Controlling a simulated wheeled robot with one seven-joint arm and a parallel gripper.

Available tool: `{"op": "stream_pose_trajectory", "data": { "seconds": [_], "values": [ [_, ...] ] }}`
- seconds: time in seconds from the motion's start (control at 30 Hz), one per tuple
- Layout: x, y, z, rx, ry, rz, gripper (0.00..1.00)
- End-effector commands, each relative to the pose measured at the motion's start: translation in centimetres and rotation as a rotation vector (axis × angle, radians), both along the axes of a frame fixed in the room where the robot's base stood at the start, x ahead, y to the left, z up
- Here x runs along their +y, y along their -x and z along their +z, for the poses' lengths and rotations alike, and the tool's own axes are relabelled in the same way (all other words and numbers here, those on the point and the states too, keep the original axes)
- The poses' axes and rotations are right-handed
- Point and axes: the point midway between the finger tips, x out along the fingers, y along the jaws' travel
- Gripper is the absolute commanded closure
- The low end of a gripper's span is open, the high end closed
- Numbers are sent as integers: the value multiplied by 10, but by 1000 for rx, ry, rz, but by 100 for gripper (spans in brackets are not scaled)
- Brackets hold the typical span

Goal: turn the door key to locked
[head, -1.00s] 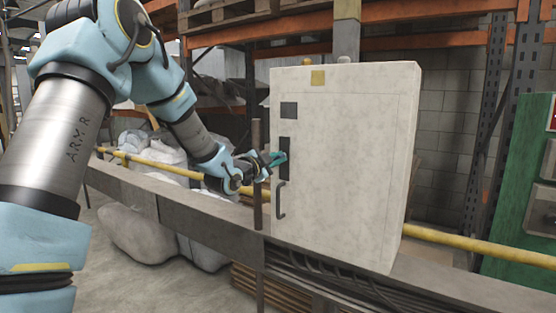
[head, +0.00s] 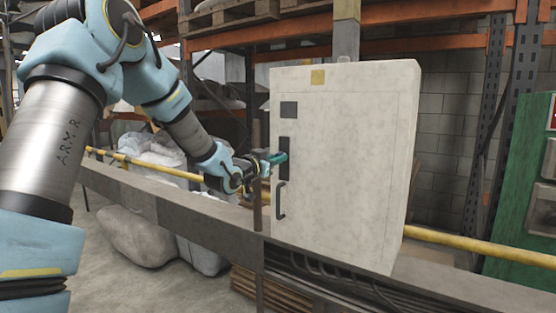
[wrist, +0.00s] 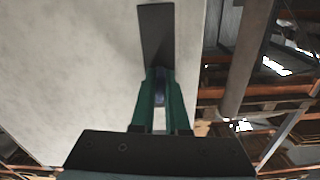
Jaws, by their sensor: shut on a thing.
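A pale grey cabinet (head: 345,165) stands with its door facing me. A dark upright lock plate (head: 285,170) is on the door's left side, above a dark curved handle (head: 281,200). My gripper (head: 282,157) is at the upper part of this plate. In the wrist view its green fingers (wrist: 160,88) are closed together at the lower end of the dark plate (wrist: 156,35). A small bluish-grey piece, seemingly the key (wrist: 160,96), shows between them. The fingers mostly hide it, and I cannot read its angle.
A brown post (head: 257,170) stands just left of the cabinet, close to my wrist. A yellow pipe (head: 460,243) and a grey beam (head: 165,205) run behind and below. A green machine (head: 525,200) is at the right.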

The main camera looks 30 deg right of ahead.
Motion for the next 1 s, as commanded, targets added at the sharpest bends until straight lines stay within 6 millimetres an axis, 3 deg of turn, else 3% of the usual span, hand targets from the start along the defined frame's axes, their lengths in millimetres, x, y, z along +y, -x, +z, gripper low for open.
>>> {"op": "stream_pose_trajectory", "data": {
  "seconds": [0.3,0.87,0.9,1.0],
  "values": [
    [0,0,0,120,66,0,100],
    [0,0,0,150,82,0,100],
    [0,0,0,150,82,0,86],
    [0,0,0,149,82,0,75]
  ]
}}
